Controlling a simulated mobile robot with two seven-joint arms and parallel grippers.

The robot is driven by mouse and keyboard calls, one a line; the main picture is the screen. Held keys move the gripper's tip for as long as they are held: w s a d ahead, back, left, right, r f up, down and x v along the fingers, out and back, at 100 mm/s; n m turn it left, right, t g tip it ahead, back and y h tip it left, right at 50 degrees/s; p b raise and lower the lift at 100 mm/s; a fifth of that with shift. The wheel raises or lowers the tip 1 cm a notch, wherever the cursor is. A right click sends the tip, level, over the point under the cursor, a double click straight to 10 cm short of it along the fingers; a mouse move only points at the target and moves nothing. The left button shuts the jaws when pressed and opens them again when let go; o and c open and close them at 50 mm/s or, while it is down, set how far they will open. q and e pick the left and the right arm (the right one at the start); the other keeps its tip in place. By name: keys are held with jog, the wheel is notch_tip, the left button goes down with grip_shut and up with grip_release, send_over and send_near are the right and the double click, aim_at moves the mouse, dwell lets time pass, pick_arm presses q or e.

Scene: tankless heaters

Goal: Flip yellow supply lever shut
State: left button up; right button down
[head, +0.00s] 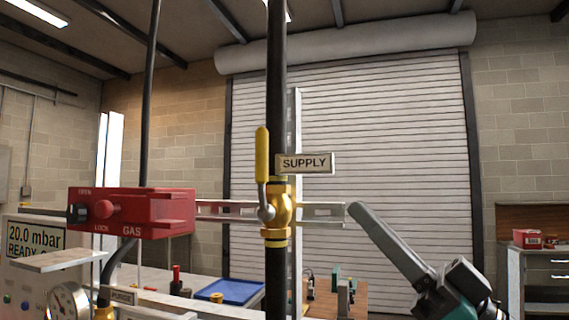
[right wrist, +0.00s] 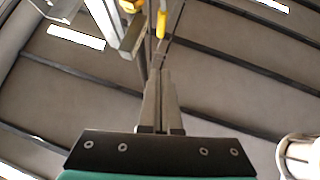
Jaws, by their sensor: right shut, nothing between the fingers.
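The yellow supply lever (head: 262,155) stands upright, parallel to the dark vertical pipe (head: 276,90), just left of it. Its metal stem meets the brass valve (head: 281,212) below the SUPPLY sign (head: 305,163). My right gripper (head: 355,210) is shut and empty, to the right of the valve and apart from it in the head view. In the right wrist view, the shut fingers (right wrist: 160,72) point toward the yellow lever (right wrist: 161,24), with part of the brass valve (right wrist: 131,5) at the top edge. My left gripper is not in view.
A horizontal metal rail (head: 225,209) runs behind the valve. A red gas box (head: 165,212) with a knob is at the left. A workbench with a blue tray (head: 229,291) lies below.

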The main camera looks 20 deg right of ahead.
aim_at(266, 146)
jog(key=p+x, duration=0.2)
jog(key=x, duration=0.2)
jog(key=f+p+x, duration=0.1)
jog(key=p+x, duration=0.2)
jog(key=x, duration=0.1)
jog(key=w+a+p+x, duration=0.1)
jog(key=p+x, duration=0.2)
jog(key=x, duration=0.1)
jog(key=shift+w+f, duration=0.1)
jog(key=shift+f, duration=0.1)
jog(key=shift+w+a, duration=0.4)
jog(key=shift+p, duration=0.3)
jog(key=shift+a+r+g+p, duration=0.1)
jog(key=shift+g+p, duration=0.2)
jog(key=shift+p, duration=0.1)
jog(key=shift+w+p, duration=0.1)
jog(key=shift+p, duration=0.2)
